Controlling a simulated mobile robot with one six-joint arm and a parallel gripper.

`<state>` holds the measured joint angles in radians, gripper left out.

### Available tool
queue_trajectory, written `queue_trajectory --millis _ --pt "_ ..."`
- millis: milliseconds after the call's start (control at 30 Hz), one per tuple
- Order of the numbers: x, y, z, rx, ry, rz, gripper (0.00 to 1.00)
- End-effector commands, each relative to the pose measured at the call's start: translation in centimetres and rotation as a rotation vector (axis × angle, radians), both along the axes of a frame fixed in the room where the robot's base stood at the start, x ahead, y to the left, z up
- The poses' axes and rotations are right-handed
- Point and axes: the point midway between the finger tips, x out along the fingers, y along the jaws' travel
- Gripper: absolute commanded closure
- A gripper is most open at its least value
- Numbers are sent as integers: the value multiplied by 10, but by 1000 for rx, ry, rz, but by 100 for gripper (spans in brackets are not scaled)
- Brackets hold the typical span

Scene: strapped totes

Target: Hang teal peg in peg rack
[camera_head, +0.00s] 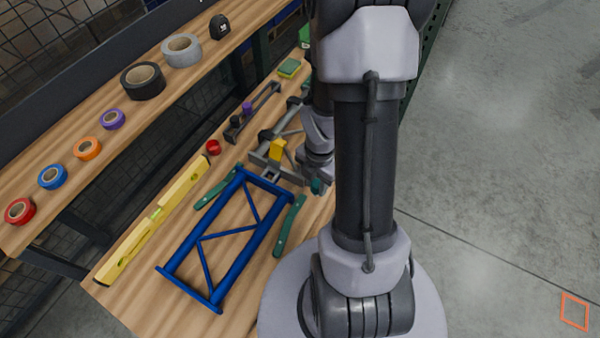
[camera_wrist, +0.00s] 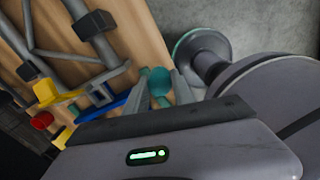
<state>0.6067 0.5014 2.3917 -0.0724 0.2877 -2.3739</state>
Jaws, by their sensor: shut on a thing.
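The teal peg (camera_wrist: 158,81) is between the fingertips of my gripper (camera_wrist: 161,92) in the wrist view, and the jaws are shut on it. In the head view the teal peg (camera_head: 317,187) shows as a small patch beside my arm, near the bench's right edge. My arm hides part of my gripper there. The dark peg rack (camera_head: 265,100) lies farther back on the bench, up and left of my gripper, with a purple peg (camera_head: 247,108) at it. My gripper is apart from the rack.
A grey fixture with a yellow block (camera_head: 278,149) stands between my gripper and the rack. A blue frame (camera_head: 228,233), green-handled tools (camera_head: 290,226), a yellow level (camera_head: 150,222) and a red round piece (camera_head: 213,147) lie on the bench. Tape rolls (camera_head: 143,81) line the shelf.

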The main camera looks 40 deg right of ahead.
Motion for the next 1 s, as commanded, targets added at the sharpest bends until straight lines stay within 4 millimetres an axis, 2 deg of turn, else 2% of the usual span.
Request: queue_trajectory --millis 500,1000 --pt "-5 -2 52 -1 -1 1 100" --pt "-5 -2 50 0 0 0 100"
